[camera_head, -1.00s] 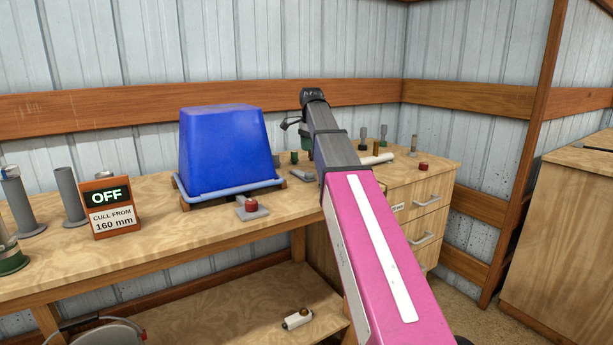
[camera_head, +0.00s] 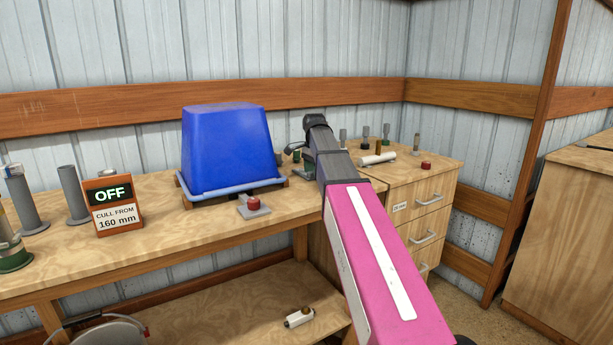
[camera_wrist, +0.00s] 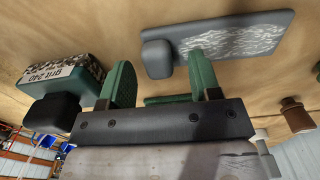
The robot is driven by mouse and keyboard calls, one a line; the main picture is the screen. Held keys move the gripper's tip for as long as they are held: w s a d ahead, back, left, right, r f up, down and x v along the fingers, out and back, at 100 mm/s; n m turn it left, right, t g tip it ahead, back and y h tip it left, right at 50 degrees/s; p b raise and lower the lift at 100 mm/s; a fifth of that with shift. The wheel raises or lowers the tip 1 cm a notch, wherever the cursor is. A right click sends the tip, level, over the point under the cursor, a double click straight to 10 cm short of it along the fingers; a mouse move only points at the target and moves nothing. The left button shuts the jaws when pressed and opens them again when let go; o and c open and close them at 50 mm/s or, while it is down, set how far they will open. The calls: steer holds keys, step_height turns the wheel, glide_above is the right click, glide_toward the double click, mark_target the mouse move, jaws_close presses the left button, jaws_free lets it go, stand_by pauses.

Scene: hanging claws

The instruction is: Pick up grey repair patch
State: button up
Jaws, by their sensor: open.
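My gripper (camera_wrist: 160,60) is open in the wrist view, with its two green fingers apart and nothing held between them. A flat grey piece with rounded corners and a streaky white area (camera_wrist: 240,35) lies on the wooden surface; it may be the grey repair patch. A dark grey block (camera_wrist: 157,60) sits at its left end. My right-hand finger overlaps the piece's lower edge in the picture; I cannot tell whether they touch. In the head view, my pink and dark arm hides the gripper and most of this spot.
A sanding block marked "grit 240" (camera_wrist: 62,85) lies left of my fingers. A brown peg (camera_wrist: 295,115) stands at right. In the head view, an upturned blue bin (camera_head: 223,150), an OFF sign (camera_head: 110,205) and a red-button box (camera_head: 253,206) stand on the bench.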

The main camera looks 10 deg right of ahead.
jaws_close()
steer(key=shift+r, duration=0.1)
